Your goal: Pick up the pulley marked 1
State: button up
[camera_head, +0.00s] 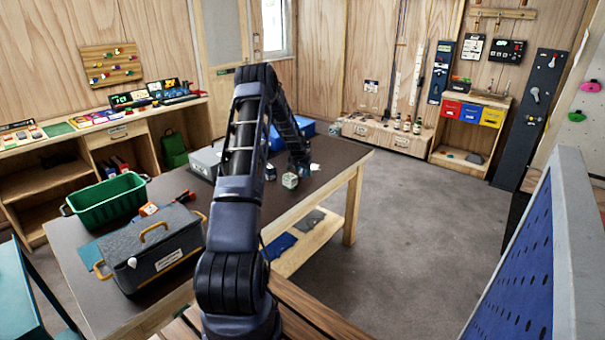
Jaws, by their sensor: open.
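My arm reaches over the dark-topped table (335,157), and my gripper (302,170) is low over its far right part. The gripper is open, small in view and partly hidden by its own links. A small pale grey-green object (290,181) is on the table just left of and in front of the gripper. A small whitish piece (315,167) is close to the gripper's right side. Another small grey object (270,172) shows beside my arm. Any of these may be a pulley; no mark 1 is readable at this size.
A grey toolbox with orange handles (165,262), a green crate (108,212), a grey box (205,163) and a blue bin (285,137) stand on the table. A blue perforated panel (520,270) rises at right. Open floor (395,215) lies right of the table.

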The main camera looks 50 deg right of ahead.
jog(key=c, duration=1.1)
jog(key=shift+r, duration=0.15)
